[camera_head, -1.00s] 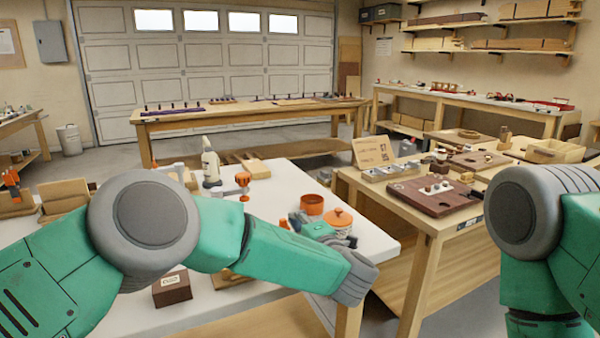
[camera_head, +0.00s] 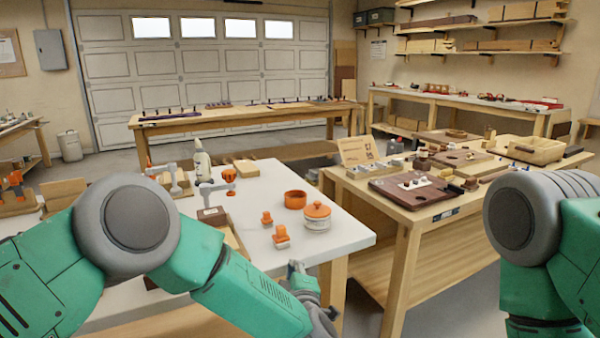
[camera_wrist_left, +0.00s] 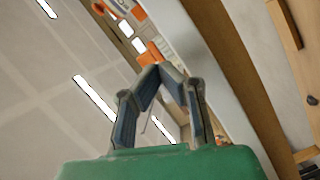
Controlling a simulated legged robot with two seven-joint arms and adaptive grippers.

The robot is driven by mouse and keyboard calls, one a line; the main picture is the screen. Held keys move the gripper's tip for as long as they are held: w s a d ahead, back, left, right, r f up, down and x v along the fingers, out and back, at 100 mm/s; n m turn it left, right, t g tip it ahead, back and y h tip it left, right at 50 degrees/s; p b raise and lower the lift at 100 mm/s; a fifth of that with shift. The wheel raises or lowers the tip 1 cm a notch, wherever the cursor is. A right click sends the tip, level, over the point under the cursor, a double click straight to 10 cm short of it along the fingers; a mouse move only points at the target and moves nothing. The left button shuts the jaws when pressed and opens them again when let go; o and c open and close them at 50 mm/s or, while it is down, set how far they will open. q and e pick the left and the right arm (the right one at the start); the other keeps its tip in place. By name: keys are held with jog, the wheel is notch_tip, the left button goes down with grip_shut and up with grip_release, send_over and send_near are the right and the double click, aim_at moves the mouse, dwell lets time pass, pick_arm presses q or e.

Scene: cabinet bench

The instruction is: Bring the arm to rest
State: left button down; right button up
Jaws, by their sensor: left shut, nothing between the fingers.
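My left arm (camera_head: 235,280) comes in from the left and bends down past the front edge of the white table (camera_head: 345,228). My left gripper (camera_head: 293,267) is in front of that edge, pointing up, small and partly cut off by the arm. In the left wrist view, its fingertips (camera_wrist_left: 160,70) meet with nothing between them. My right arm (camera_head: 545,235) shows at the right edge; its gripper is out of view.
On the white table stand an orange bowl (camera_head: 295,199), an orange-lidded jar (camera_head: 317,215), small orange-topped pieces (camera_head: 281,236) and a white bottle (camera_head: 202,163). A wooden bench (camera_head: 400,214) with a brown board stands to the right. Floor shows between them.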

pick_arm(q)
jog(key=s+a+f+m+g+h, duration=0.2)
jog(key=s+a+f+m+g, duration=0.2)
jog(key=s+a+f+m, duration=0.45)
jog(key=s+a+f+m+g+h, duration=0.2)
jog(key=s+a+f+m+g, duration=0.3)
jog(key=s+f, duration=0.65)
jog(key=s+a+g, duration=0.2)
jog(key=s+a, duration=0.2)
jog(key=s, duration=0.4)
jog(key=s+a+m+g+y, duration=0.1)
jog(key=s+a+g, duration=0.1)
jog(key=s+a, duration=0.3)
jog(key=s+a+m+g, duration=0.1)
jog(key=s+a+g, duration=0.2)
jog(key=s, duration=0.8)
jog(key=shift+s+a+f, duration=0.2)
jog(key=shift+s+a, duration=0.2)
jog(key=shift+a, duration=0.65)
